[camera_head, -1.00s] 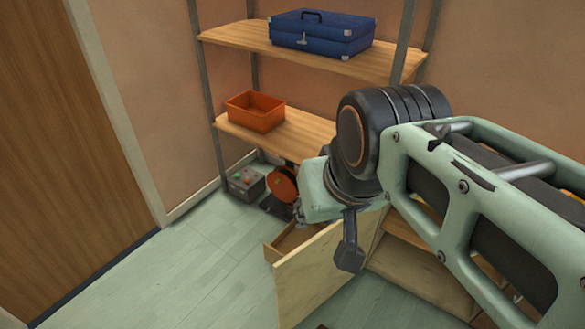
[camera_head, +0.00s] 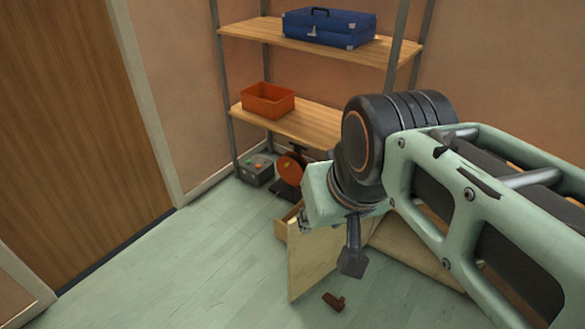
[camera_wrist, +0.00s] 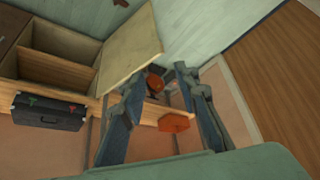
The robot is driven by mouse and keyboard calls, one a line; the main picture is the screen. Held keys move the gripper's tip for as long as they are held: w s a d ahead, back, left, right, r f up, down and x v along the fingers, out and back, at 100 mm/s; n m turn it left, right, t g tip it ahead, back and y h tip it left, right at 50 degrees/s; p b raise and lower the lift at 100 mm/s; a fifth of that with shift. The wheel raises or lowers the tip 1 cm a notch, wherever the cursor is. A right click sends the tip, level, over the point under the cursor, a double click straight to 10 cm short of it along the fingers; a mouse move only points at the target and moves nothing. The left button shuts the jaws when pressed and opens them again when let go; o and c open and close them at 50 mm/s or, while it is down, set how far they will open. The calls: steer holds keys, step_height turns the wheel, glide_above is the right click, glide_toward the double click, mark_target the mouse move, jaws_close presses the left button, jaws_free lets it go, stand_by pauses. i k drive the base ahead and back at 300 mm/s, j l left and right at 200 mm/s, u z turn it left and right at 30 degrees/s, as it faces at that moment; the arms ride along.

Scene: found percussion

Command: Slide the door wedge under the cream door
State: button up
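A small reddish-brown block, which looks like the door wedge (camera_head: 334,301), lies on the floor near the bottom of the head view. Part of a brown piece, likely the same wedge (camera_wrist: 121,3), shows at the top edge of the wrist view. The cream door (camera_head: 313,262) is a pale panel standing open at the low cabinet, just left of and behind the wedge; it also shows in the wrist view (camera_wrist: 131,50). My gripper (camera_wrist: 158,75) has its two fingers wide apart with nothing between them. It is above the floor, clear of the wedge.
A brown wooden room door (camera_head: 75,120) stands at left. Shelves hold a blue case (camera_head: 328,28) and an orange bin (camera_head: 268,100). A grey box (camera_head: 256,169) and a dark item with an orange disc (camera_head: 291,168) sit below. The pale floor at centre left is clear.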

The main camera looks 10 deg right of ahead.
mark_target(338, 305)
steer(key=k+j, duration=0.3)
steer(key=k, duration=0.15)
steer(key=k+j, duration=0.3)
steer(key=k, duration=0.15)
